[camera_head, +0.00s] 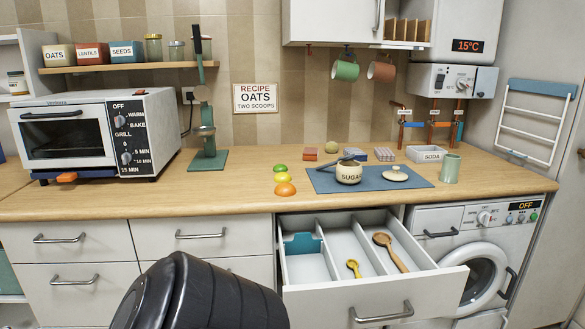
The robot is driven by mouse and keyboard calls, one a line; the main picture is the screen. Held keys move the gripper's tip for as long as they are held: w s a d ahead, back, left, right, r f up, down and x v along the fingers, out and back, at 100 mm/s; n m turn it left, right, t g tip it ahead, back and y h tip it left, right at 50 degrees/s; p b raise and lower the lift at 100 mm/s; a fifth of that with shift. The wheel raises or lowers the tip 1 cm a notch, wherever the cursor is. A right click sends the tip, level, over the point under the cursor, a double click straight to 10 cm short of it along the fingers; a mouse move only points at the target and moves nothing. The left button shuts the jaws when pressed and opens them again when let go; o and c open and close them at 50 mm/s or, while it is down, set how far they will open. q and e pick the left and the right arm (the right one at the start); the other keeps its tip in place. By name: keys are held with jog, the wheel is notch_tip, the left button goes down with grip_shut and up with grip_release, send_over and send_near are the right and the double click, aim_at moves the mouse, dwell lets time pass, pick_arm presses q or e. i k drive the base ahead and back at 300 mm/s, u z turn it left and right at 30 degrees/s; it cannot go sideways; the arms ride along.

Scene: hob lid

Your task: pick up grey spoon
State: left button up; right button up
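A dark blue-grey spoon (349,158) lies across the mouth of the sugar bowl (348,174), its tip out of clear sight. The bowl is cream, marked SUGAR, and stands on a blue mat (420,182) on the counter. The bowl's lid (395,175) lies beside it on the mat. An open drawer (370,291) below holds a wooden spoon (392,252) and a small yellow spoon (353,268) in its compartments; neither is grey.
The open drawer juts out below the mat. Green, yellow and orange fruits (285,189) sit left of the mat. A green cup (450,169) and a SODA box (426,154) stand right. The counter (225,190) is clear further left, before the toaster oven (90,138).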

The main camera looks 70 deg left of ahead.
aim_at(350, 156)
jog(key=k, duration=0.35)
jog(key=u, duration=1.3)
